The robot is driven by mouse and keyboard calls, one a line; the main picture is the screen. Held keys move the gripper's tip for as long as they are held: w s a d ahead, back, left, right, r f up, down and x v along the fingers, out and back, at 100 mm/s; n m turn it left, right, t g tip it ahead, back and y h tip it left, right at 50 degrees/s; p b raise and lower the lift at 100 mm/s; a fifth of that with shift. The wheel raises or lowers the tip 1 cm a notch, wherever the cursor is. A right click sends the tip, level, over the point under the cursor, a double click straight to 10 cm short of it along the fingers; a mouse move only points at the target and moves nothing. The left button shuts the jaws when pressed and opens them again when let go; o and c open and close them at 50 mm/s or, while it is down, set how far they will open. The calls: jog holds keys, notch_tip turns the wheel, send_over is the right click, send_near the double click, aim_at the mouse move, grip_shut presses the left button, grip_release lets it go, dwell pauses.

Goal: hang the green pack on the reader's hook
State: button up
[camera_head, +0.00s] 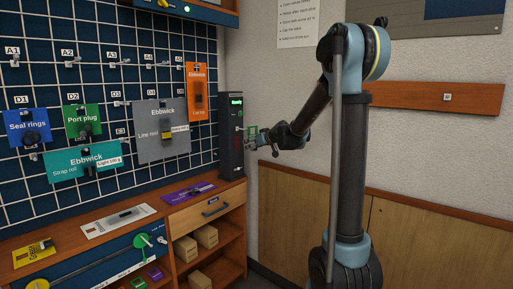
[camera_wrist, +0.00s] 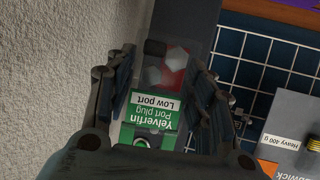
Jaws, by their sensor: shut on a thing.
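My gripper (camera_head: 261,138) is shut on a green pack, which shows as a small green patch beside the reader in the head view (camera_head: 252,131). In the wrist view the green pack (camera_wrist: 150,137) reads "Yelverfin Port plug Low port" and lies between the two fingers of the gripper (camera_wrist: 163,85). Its clear part shows grey pieces over a red patch. The reader (camera_head: 231,150) is a dark upright box with a lit green display, close to the left of the gripper. I cannot make out its hook or whether the pack touches it.
A wire grid (camera_head: 105,35) carries several hanging packs, including another green Port plug pack (camera_head: 83,121), a grey pack (camera_head: 160,130) and an orange pack (camera_head: 196,92). A wooden bench (camera_head: 160,203) runs below. The pale wall (camera_head: 285,100) is close behind the gripper.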

jog(key=shift+w+a+f, duration=0.25)
jog(key=shift+w+a, duration=0.7)
jog(key=shift+a, duration=0.3)
jog(key=shift+w+a+f, duration=0.25)
jog(key=shift+w+a, duration=0.7)
jog(key=shift+a, duration=0.25)
jog(key=o, duration=1.2)
